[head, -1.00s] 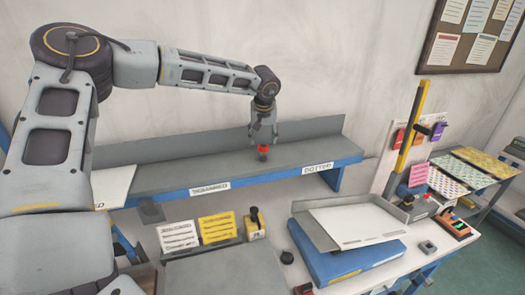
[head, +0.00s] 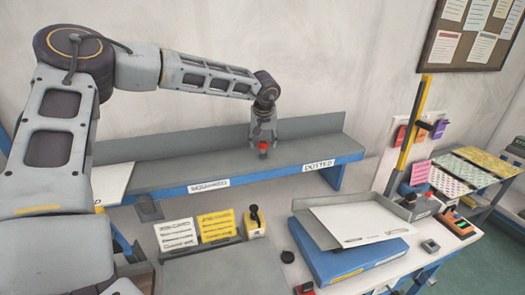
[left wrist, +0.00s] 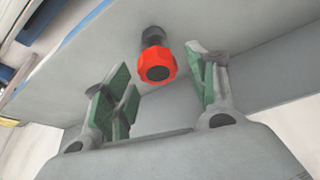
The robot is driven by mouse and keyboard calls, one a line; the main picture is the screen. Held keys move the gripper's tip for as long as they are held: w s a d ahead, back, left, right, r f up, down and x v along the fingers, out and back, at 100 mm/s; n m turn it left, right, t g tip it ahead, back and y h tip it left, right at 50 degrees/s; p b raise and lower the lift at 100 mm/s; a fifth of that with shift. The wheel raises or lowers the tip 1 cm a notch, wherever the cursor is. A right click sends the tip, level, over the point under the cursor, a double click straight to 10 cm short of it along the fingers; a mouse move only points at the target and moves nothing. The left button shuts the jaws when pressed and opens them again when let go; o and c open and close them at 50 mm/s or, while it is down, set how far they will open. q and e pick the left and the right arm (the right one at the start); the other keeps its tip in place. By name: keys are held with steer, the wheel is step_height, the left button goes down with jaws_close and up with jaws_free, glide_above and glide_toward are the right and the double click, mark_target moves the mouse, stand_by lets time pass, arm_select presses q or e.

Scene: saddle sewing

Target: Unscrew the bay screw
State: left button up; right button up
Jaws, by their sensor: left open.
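The bay screw, with a red knob (head: 263,147) on a dark shaft, stands on the grey shelf (head: 190,173) between the labels. In the left wrist view the red knob (left wrist: 157,68) has a dark centre and lies between and beyond the fingertips. My left gripper (head: 263,140) is right above and around the knob in the head view. In the left wrist view the left gripper (left wrist: 160,85) is open, with green pads on both sides and a gap to the knob. Contact with the knob is not visible. My right gripper is not in view.
A "DOTTED" label (head: 318,166) and a "SQUARED" label (head: 209,185) mark the shelf's blue front. The shelf is otherwise largely clear.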

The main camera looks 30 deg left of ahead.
arm_select(q)
steer(key=shift+f+b, duration=0.65)
steer(key=shift+f, duration=0.35)
steer(key=c, duration=1.1)
